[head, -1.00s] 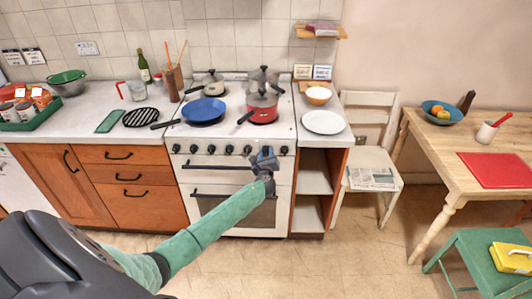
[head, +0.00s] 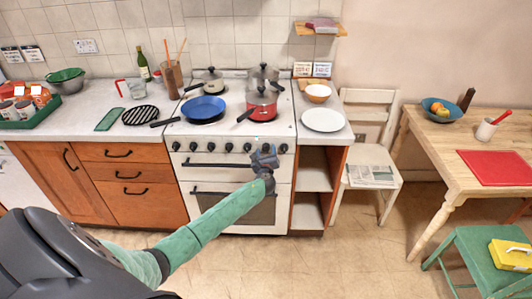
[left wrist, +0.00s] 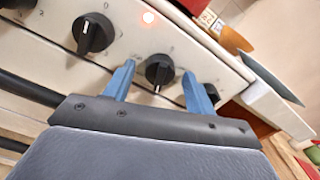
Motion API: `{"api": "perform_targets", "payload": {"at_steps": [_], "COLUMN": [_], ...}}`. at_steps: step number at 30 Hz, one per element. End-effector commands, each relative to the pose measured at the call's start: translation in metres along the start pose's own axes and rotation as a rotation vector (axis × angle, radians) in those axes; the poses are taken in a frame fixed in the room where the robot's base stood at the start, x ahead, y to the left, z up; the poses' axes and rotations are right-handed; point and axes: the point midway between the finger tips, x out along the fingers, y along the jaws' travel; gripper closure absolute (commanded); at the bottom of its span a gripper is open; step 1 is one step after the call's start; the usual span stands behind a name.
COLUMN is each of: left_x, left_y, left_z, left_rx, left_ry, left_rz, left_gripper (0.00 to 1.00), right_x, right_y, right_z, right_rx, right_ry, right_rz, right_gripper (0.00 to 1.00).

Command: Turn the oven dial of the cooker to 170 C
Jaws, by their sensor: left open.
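The white cooker (head: 238,171) stands against the wall with a row of black dials along its front. My left gripper (head: 264,153) is at the right part of this row in the head view. In the left wrist view my left gripper (left wrist: 153,82) is open, its blue fingers on either side of a black dial (left wrist: 160,69). The dial's white pointer mark faces down in that picture. I cannot tell whether the fingers touch it. Another black dial (left wrist: 93,34) is to the left, and one is partly hidden behind the right finger. Scale figures are unreadable. My right gripper is not in view.
A red pot (head: 261,103) and a blue frying pan (head: 204,108) stand on the hob. The oven door handle (left wrist: 31,88) runs below the dials. A red light (left wrist: 149,17) shows on the panel. A white plate (head: 323,120) lies on the right counter.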

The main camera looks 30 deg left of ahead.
Motion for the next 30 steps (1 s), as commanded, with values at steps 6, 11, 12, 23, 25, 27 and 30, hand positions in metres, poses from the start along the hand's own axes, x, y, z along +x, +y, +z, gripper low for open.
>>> {"api": "perform_targets", "payload": {"at_steps": [6, 11, 12, 23, 25, 27, 30], "left_x": [-0.01, -0.033, -0.039, -0.076, -0.078, -0.078, -0.078], "left_y": [0.001, 0.001, 0.001, 0.0, 0.0, -0.001, -0.001], "left_z": [-0.002, -0.003, -0.004, -0.001, -0.001, -0.001, -0.001], "left_rx": [-0.002, -0.001, -0.001, 0.0, 0.0, 0.0, 0.0], "left_ry": [0.0, 0.0, 0.001, 0.0, 0.0, 0.0, 0.0], "left_rz": [0.0, -0.002, -0.001, 0.0, -0.001, 0.0, 0.0], "left_gripper": [0.44, 0.44, 0.44, 0.44, 0.44, 0.44, 0.44], "right_x": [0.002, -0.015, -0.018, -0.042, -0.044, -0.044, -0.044], "right_y": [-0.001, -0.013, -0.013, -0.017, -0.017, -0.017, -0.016], "right_z": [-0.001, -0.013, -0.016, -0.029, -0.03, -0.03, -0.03], "right_rx": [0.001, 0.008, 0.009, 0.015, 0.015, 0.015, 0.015], "right_ry": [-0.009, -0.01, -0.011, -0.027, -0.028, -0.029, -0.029], "right_rz": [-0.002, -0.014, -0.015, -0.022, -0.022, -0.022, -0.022], "right_gripper": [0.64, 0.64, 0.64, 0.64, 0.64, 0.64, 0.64]}}
